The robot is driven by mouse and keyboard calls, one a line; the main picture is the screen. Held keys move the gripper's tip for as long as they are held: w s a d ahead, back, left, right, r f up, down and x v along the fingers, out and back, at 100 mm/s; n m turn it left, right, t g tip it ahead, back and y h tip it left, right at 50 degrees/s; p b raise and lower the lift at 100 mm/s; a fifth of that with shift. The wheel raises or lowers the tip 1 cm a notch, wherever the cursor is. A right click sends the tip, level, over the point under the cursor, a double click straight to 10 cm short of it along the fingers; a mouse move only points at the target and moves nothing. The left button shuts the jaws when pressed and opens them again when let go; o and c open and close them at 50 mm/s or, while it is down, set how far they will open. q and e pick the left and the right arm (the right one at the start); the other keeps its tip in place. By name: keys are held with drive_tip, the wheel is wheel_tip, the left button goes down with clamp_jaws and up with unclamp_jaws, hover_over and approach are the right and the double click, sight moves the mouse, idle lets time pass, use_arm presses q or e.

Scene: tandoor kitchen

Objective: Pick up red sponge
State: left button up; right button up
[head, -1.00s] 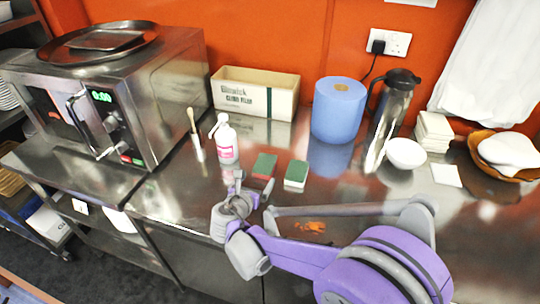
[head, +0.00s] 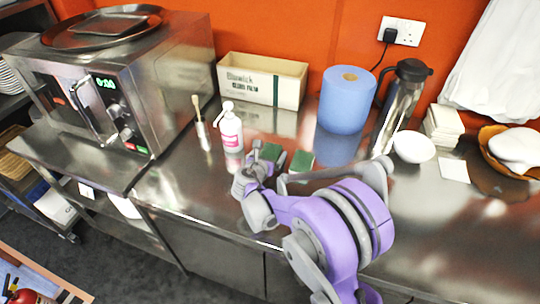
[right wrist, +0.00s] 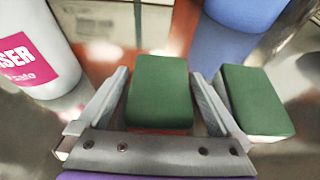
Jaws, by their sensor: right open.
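The red sponge, with a green scouring top, lies on the steel counter in the head view (head: 271,151), partly hidden by my right gripper (head: 262,163). In the right wrist view the sponge (right wrist: 160,88) shows its green top between the two fingers of my right gripper (right wrist: 159,80). The gripper is open, with one finger on each side. I cannot tell whether a finger touches the sponge. My left gripper is not in view.
A second green-topped sponge with a pale side (right wrist: 255,100) lies just right of the right finger. A spray bottle (head: 230,130) stands to the left. A blue paper roll (head: 345,100), a box (head: 250,82) and a steel flask (head: 400,105) stand behind.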

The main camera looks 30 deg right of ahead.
drive_tip(key=shift+w+d+f, duration=0.25)
drive_tip(key=shift+w+d, duration=0.15)
drive_tip(key=shift+s, duration=0.1)
drive_tip(key=c, duration=1.1)
